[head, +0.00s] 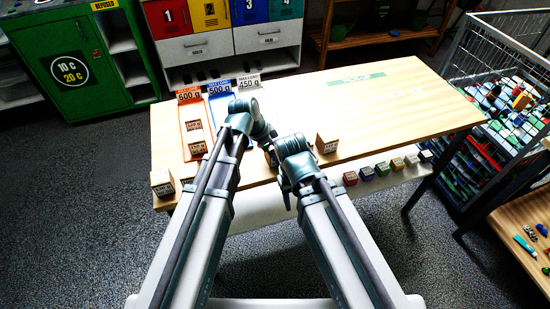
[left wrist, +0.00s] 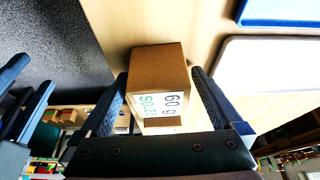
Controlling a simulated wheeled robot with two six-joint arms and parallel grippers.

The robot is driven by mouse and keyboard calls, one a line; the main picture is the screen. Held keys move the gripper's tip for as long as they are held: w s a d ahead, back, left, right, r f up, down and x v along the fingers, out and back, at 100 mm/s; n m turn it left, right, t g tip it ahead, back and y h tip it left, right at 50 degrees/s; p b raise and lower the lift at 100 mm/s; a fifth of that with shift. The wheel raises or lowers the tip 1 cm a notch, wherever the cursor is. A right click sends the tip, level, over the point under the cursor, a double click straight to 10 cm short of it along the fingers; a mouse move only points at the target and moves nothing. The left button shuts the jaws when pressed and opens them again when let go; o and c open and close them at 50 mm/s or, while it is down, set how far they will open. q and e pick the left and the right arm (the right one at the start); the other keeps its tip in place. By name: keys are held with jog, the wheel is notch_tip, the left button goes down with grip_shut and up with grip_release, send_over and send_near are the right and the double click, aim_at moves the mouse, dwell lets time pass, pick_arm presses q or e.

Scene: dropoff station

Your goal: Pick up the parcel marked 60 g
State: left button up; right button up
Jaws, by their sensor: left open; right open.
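The parcel marked 60 g (left wrist: 157,72) is a brown cardboard box with a white label, seen in the left wrist view on the wooden table near its edge. In the head view my left gripper (head: 267,143) is over the table, and the arms hide this parcel. My right gripper (head: 284,186) is open at the table's front edge, and I see nothing in it.
Orange (head: 184,135), blue (head: 215,108) and white trays with weight signs stand at the table's left. Other brown parcels sit right of my grippers (head: 327,144) and at the left corner (head: 162,182). The table's right side is clear. A wire cage (head: 505,105) stands beyond.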

aim_at(275, 148)
pick_arm(q)
jog(key=shift+c, duration=0.3)
jog(key=c, duration=1.3)
jog(key=shift+r, duration=0.15)
notch_tip(275, 148, up, 10)
jog(key=p, duration=1)
